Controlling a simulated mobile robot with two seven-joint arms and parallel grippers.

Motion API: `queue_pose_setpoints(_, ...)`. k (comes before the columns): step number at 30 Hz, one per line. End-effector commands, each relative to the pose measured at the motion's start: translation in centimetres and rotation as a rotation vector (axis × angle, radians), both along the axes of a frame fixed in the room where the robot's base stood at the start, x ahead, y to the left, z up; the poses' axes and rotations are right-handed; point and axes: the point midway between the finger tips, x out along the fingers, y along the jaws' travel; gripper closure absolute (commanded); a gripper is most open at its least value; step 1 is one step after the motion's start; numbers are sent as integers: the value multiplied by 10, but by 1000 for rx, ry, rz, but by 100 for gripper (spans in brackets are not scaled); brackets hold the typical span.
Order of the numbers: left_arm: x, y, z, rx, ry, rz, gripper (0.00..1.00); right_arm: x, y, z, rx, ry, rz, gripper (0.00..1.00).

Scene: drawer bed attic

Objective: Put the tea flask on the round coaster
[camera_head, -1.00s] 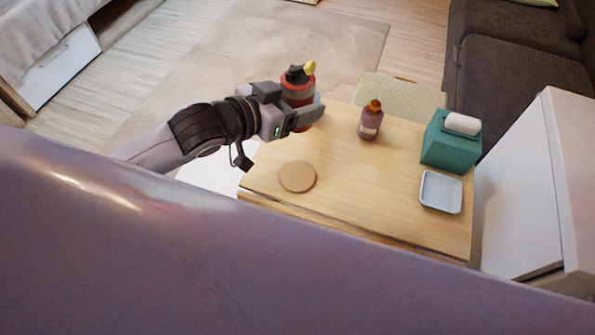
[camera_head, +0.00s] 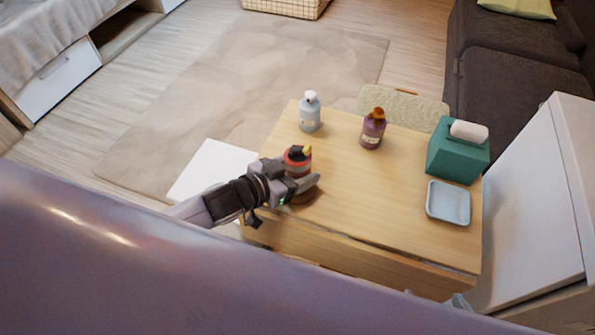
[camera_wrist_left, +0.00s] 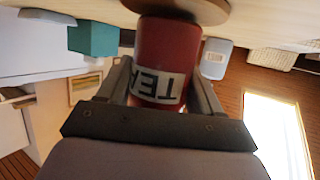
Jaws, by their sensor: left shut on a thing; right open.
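The tea flask (camera_head: 298,162) is red, with a dark lid and a yellow part on top. My left gripper (camera_head: 302,181) is shut around it and holds it upright over the round coaster (camera_head: 304,197). The left wrist view, which is upside down, shows the flask (camera_wrist_left: 165,60) with its TEA label between the fingers. Its base is at the brown coaster (camera_wrist_left: 215,10); I cannot tell whether they touch. The gripper and flask hide most of the coaster in the head view. Only a small grey part of my right gripper (camera_head: 459,302) shows at the table's front edge.
On the wooden table (camera_head: 350,195) stand a grey-white bottle (camera_head: 310,112), a purple bottle (camera_head: 373,129), a teal tissue box (camera_head: 456,157) and a pale blue tray (camera_head: 448,202). The table's middle is clear. A white cabinet (camera_head: 535,200) stands to the right.

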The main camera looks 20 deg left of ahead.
Motion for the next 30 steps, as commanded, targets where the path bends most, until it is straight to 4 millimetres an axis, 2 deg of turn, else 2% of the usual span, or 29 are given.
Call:
queue_pose_setpoints(13,0,0,-7,-3,-2,-1,70,2,0,0,1,-6,1,5)
queue_pose_setpoints(14,0,0,-7,-1,0,0,25,2,0,0,1,-6,1,5)
queue_pose_setpoints(15,0,0,-6,-1,0,0,12,2,0,0,1,-5,1,5)
queue_pose_setpoints(16,0,0,-6,-1,0,0,9,2,0,0,1,-5,1,5)
queue_pose_setpoints(26,0,0,-2,0,-2,0,9,2,0,1,0,-4,1,5)
queue_pose_setpoints(30,-9,6,1,0,1,0,9,2,-1,3,-1,-5,0,5)
